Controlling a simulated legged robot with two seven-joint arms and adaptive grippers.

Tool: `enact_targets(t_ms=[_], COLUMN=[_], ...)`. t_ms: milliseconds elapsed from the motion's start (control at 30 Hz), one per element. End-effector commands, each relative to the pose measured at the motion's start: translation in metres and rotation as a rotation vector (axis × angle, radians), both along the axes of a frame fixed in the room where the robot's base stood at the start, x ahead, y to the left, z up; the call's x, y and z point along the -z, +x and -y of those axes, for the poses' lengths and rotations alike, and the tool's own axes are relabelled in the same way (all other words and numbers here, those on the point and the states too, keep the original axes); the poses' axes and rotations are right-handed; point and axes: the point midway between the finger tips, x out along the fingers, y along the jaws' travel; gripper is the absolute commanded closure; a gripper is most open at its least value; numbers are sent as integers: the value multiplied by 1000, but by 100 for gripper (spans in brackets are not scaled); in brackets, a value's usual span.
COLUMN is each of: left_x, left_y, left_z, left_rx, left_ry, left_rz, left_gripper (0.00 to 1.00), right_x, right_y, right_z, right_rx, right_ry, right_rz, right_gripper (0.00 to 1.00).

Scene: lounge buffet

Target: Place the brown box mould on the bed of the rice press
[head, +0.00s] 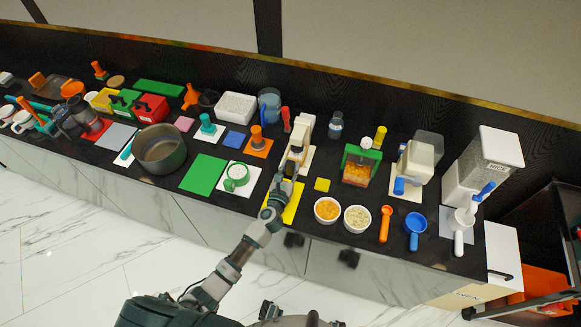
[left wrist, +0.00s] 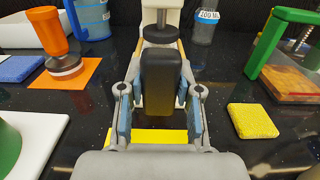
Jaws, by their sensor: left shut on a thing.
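The brown box mould (left wrist: 160,78), which looks nearly black, is between the fingers of my left gripper (left wrist: 160,108) in the left wrist view. The gripper is shut on it; in the head view my left gripper (head: 278,194) is over the yellow mat (head: 292,211). The cream rice press (head: 301,130) stands just beyond on a white mat. In the left wrist view the press (left wrist: 162,14) has a dark round plunger (left wrist: 160,33) behind the mould's top. The mould hides most of the press bed. My right gripper is not in view.
An orange tool (left wrist: 55,40) on an orange mat stands left of the press. A green-framed press (head: 361,165) and a yellow sponge-like block (head: 322,185) are to the right. Two bowls (head: 327,210) sit near the front edge. A large pot (head: 160,149) is further left.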

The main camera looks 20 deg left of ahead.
Motion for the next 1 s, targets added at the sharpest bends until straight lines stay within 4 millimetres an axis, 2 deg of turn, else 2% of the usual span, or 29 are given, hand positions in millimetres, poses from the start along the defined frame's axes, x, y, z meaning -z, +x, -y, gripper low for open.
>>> enact_targets(t_ms=[667,700,800,1000], left_x=[12,12,11,12], left_y=[0,0,0,0], left_z=[0,0,0,0], left_rx=[1,1,1,1], left_ry=[-1,-1,-1,0], left_rz=[1,1,1,1], left_gripper=[100,59,37,37], right_x=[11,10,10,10], right_y=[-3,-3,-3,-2], right_z=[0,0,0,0], right_rx=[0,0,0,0], right_ry=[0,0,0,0], right_rz=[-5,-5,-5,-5], right_gripper=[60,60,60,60])
